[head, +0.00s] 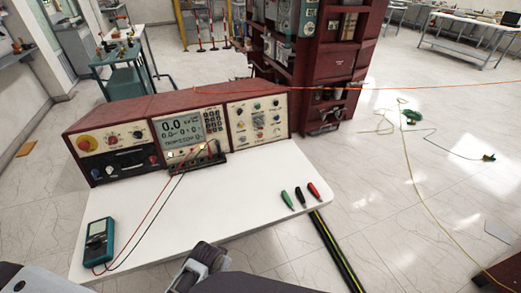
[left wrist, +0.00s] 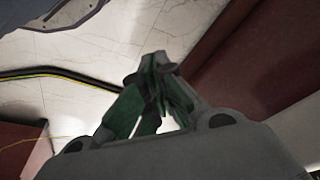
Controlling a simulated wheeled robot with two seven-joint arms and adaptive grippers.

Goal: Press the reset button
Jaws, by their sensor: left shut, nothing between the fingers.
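A dark red control console (head: 180,125) stands along the back of a white table. Its left panel has a large red button on a yellow disc (head: 87,143) and several dark knobs. Its middle panel has a lit display (head: 182,131), and its right panel has several small coloured buttons (head: 258,118). The labels are too small to read, so I cannot tell which is the reset button. My left gripper (left wrist: 158,65) has its greenish fingers closed together in the left wrist view, with no button in sight there. A grey part of my arm shows at the head view's bottom edge, away from the console.
A teal multimeter (head: 98,242) with red and black leads lies on the white table (head: 215,205). Green, black and red probes (head: 300,195) lie at its right side. A black and yellow strip (head: 335,250) runs over the floor. The table's middle is clear.

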